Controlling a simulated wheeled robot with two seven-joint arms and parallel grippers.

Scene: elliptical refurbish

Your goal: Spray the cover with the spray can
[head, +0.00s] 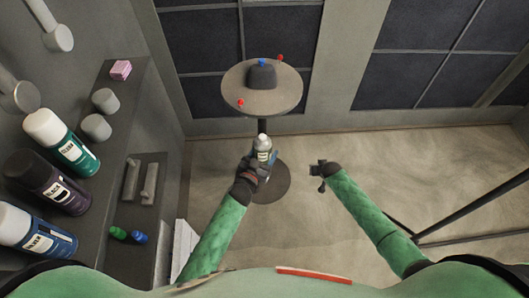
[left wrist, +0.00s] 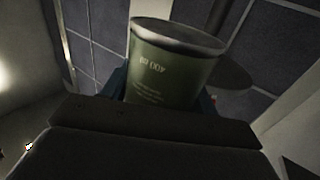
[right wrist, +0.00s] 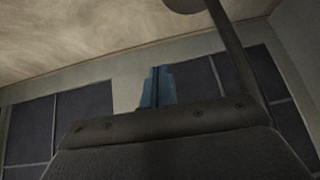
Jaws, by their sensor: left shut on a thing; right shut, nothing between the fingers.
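A dark grey block-shaped piece, which looks like the cover (head: 262,78), sits on a round pedestal table (head: 285,98) in the head view. My left gripper (head: 262,165) is shut on a spray can (head: 263,143) with a pale top, held upright in front of the table. In the left wrist view the can (left wrist: 170,68) is olive green with small lettering and fills the space between the fingers. My right gripper (head: 317,169) is empty and shut, to the right of the pedestal; its blue fingertips (right wrist: 157,88) meet in the right wrist view.
Two red pins and a blue one (head: 262,62) are around the block on the tabletop. At left, a shelf holds several large cans, including a teal one (head: 65,145), grey cups and a pink block (head: 121,70). A dark metal frame (head: 470,215) stands at right. Floor between is clear.

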